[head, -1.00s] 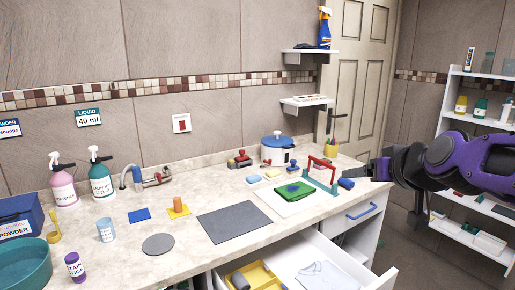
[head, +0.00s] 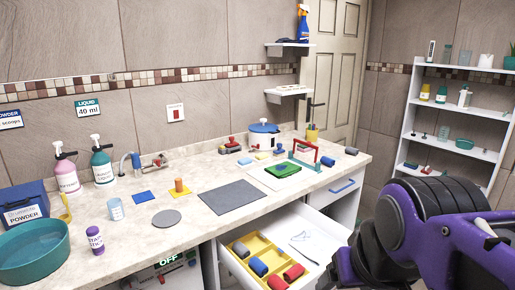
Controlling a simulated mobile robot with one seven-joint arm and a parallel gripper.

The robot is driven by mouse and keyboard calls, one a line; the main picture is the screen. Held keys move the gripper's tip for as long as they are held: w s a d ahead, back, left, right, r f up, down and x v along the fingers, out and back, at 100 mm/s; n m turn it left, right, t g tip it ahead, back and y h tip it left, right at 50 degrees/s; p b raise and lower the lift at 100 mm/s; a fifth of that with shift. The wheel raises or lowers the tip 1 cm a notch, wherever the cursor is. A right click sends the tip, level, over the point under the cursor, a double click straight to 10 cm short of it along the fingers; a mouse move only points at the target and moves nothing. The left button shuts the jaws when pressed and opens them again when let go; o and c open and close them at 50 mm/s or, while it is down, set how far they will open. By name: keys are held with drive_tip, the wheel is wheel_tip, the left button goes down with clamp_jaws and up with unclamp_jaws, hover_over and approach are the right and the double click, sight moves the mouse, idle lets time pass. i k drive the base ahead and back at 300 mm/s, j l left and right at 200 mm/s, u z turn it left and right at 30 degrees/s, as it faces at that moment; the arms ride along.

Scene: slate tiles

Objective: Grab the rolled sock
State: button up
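One roll (head: 327,161) is beside the red-handled frame, the other (head: 351,151) is nearer the counter's right end. More rolls sit in the yellow divided tray (head: 236,271) in the open drawer: a grey-blue one (head: 241,250), a blue one (head: 258,267) and red ones (head: 293,272). Which roll is the task's sock, I cannot tell. My arm fills the lower right, bent downward. My gripper is out of the picture, so its hold is hidden.
The open drawer (head: 336,228) juts out below the counter (head: 140,240). A teal basin (head: 35,252), bottles and a grey mat (head: 230,197) stand on the counter. A white shelf (head: 455,135) is at the right. Floor lies between the counter and shelf.

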sight(326, 160)
drive_tip(key=u, duration=0.8)
drive_tip(key=l+u, duration=0.15)
drive_tip(key=u, duration=0.25)
drive_tip(key=l+u, duration=0.15)
drive_tip(key=u, duration=0.2)
drive_tip(key=l+u, duration=0.15)
drive_tip(key=u, duration=0.25)
drive_tip(key=l+u, duration=0.35)
drive_tip(key=k+l+u, duration=0.1)
drive_tip(key=l+u, duration=0.25)
drive_tip(key=k+l+u, duration=0.3)
drive_tip(key=l, duration=0.25)
drive_tip(key=k+l+u, duration=0.3)
drive_tip(key=l, duration=0.2)
drive_tip(key=k+l+u, duration=0.25)
drive_tip(key=l, duration=0.15)
drive_tip(key=k+l+u, duration=0.15)
drive_tip(key=k+l, duration=0.95)
drive_tip(key=k, duration=0.15)
